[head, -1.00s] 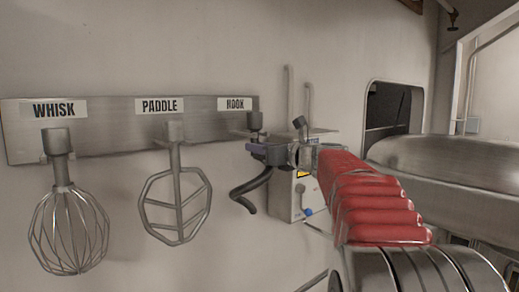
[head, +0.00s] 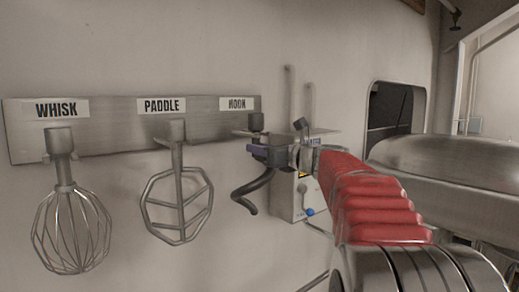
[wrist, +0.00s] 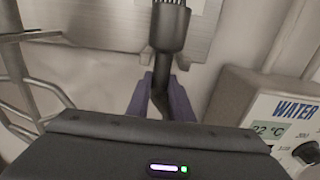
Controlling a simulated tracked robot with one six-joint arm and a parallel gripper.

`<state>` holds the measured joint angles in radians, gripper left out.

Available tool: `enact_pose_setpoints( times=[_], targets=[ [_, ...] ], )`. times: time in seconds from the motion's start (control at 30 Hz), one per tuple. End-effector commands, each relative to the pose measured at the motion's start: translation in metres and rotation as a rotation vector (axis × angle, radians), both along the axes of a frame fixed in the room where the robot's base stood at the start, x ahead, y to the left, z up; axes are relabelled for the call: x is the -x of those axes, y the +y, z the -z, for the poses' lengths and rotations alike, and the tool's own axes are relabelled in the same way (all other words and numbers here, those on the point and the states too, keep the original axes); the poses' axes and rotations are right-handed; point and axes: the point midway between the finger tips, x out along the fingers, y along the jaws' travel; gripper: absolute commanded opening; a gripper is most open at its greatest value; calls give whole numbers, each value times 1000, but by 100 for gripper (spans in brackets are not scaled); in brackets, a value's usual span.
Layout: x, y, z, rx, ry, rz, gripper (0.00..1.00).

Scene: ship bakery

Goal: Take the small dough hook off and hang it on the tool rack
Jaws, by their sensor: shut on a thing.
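The small dough hook (head: 252,190) is dark grey, with a round collar on top and a curved tail hanging below. My gripper (head: 268,153) is shut on its shank, just under the collar. The hook is upright at the right end of the steel tool rack (head: 215,133), below the HOOK label (head: 237,104). In the wrist view the hook's collar (wrist: 170,28) stands in front of the rack plate, and the shank runs down between the purple fingers of my gripper (wrist: 161,95). I cannot tell whether the collar rests in the rack's holder.
A wire whisk (head: 70,225) and a paddle (head: 177,200) hang on the rack to the left. A water meter box (head: 312,200) is on the wall close to the right of my gripper. A large steel bowl-like machine part (head: 435,160) stands at the right.

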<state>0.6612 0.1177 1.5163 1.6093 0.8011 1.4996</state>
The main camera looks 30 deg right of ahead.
Motion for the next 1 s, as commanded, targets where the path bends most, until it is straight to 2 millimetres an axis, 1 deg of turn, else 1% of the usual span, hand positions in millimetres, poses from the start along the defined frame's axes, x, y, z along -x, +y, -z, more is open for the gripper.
enact_pose_setpoints(
  times=[0.9, 0.93, 1.0],
  targets=[
    [1, 0, 4, 1, -3, 0, 0],
    [1, 0, 4, 1, -3, 0, 21],
    [1, 0, 4, 1, -3, 0, 26]
  ],
)
